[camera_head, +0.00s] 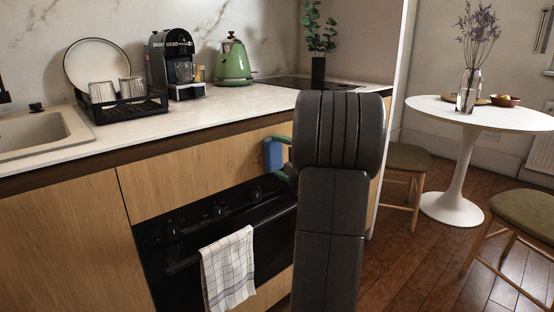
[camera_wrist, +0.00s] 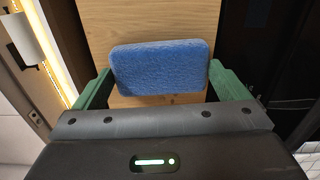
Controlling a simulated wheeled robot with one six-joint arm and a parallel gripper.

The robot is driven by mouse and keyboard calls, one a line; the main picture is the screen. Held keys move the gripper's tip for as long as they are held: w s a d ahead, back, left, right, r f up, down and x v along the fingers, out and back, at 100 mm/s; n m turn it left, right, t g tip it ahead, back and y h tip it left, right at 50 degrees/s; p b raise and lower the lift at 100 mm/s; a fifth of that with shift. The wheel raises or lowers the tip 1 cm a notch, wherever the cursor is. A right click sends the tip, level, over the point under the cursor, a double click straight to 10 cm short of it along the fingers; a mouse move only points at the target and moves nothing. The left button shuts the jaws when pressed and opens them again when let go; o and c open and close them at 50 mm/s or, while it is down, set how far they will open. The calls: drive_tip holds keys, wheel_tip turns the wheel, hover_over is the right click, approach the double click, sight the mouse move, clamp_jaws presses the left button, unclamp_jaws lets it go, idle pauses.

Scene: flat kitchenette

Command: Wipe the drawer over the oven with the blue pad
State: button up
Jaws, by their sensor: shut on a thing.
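The blue pad (camera_wrist: 160,68) is held between the green fingers of my gripper (camera_wrist: 160,88) in the wrist view. In the head view the blue pad (camera_head: 274,154) is at the right part of the wooden drawer front (camera_head: 185,175) over the black oven (camera_head: 215,235). My gripper (camera_head: 280,158) shows only in part there; my dark arm hides the rest and the drawer's right end. Wood (camera_wrist: 150,25) lies behind the pad in the wrist view. I cannot tell whether the pad touches it.
A checked towel (camera_head: 229,270) hangs on the oven handle below the drawer. The worktop (camera_head: 240,103) juts above, with a dish rack (camera_head: 120,108), coffee machine (camera_head: 175,65) and green kettle (camera_head: 233,62). A stool (camera_head: 407,158) and round white table (camera_head: 480,117) stand at right.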

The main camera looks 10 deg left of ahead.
drive_tip(key=shift+s+a+b, duration=0.95)
drive_tip(key=shift+s+a, duration=0.3)
drive_tip(key=shift+s, duration=0.2)
drive_tip(key=shift+s+a, duration=0.65)
drive_tip(key=shift+s, duration=0.25)
drive_tip(key=shift+s+a, duration=0.65)
drive_tip(key=shift+s, duration=0.2)
drive_tip(key=shift+d, duration=0.1)
drive_tip(key=shift+v, duration=2.95)
drive_tip(key=v, duration=0.3)
